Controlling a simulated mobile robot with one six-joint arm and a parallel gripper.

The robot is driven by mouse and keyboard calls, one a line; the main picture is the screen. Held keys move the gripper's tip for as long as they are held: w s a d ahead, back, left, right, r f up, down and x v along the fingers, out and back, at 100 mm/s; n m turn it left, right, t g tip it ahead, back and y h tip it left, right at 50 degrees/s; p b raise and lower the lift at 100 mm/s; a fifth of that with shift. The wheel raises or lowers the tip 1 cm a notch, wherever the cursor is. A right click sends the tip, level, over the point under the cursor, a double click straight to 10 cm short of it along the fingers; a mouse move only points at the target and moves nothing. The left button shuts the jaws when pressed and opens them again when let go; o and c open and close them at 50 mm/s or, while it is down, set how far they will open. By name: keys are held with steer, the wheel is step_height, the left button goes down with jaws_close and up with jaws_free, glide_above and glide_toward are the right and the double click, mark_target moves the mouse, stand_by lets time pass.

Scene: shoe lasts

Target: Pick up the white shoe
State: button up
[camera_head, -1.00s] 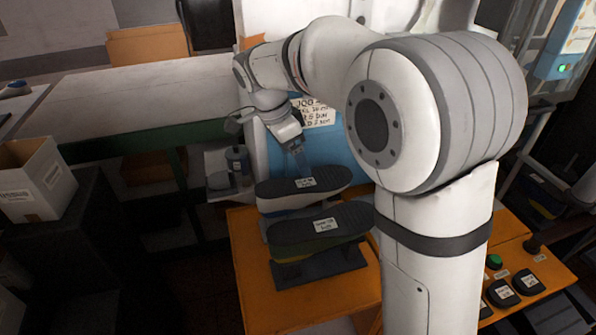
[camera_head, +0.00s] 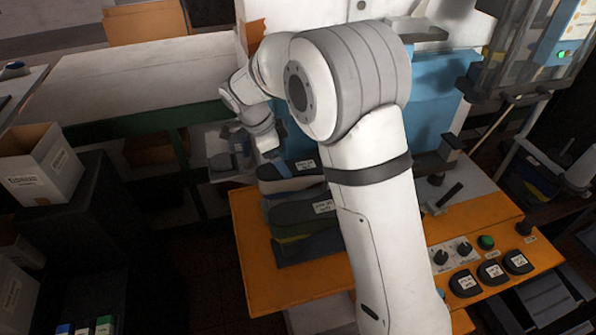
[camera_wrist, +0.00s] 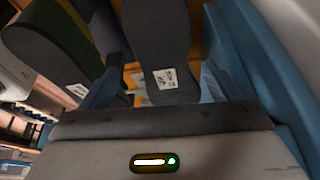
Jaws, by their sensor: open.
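The white shoe (camera_head: 290,185) lies sole up on its stand at the back of the orange table, its dark grey sole carrying a white label. My arm covers its right end in the head view. My gripper (camera_head: 277,165) is open at the shoe's left end, tilted down. In the wrist view the labelled grey sole (camera_wrist: 158,45) lies ahead, between the two blue fingers of my gripper (camera_wrist: 160,90). The fingers look apart from the sole's sides; whether either touches is unclear. The shoe's white side is hidden there.
A second shoe (camera_head: 300,222), yellow and green with a dark sole, sits close in front. It shows left of the fingers in the wrist view (camera_wrist: 55,40). The orange table (camera_head: 262,285) has buttons at right. A blue panel (camera_head: 430,100) stands behind.

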mark_target(290, 168)
steer(key=shift+p+x, duration=0.35)
steer(key=shift+x, duration=1.35)
steer(key=c, duration=1.6)
